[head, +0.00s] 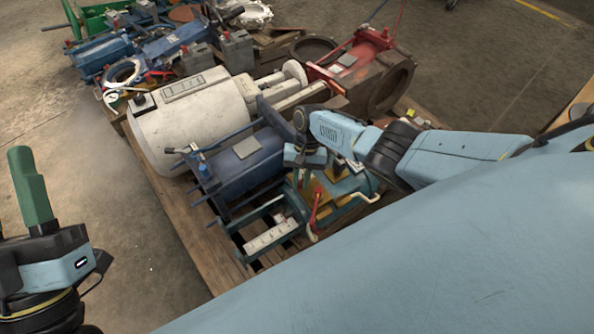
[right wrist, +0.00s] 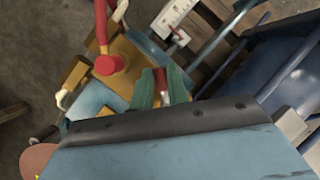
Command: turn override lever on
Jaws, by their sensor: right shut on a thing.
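A teal and yellow valve unit (head: 340,190) lies on the pallet, with a red lever (head: 314,212) pointing toward the camera. In the right wrist view this lever (right wrist: 101,28) runs up from a round red hub (right wrist: 107,65) on a yellow block.
A blue cylinder unit (head: 245,160) and a large white cylinder (head: 190,120) lie beside the teal unit on the wooden pallet (head: 185,225). A red unit with brown rings (head: 390,82) is behind. More blue units (head: 100,52) stand at the back left. Concrete floor at left is clear.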

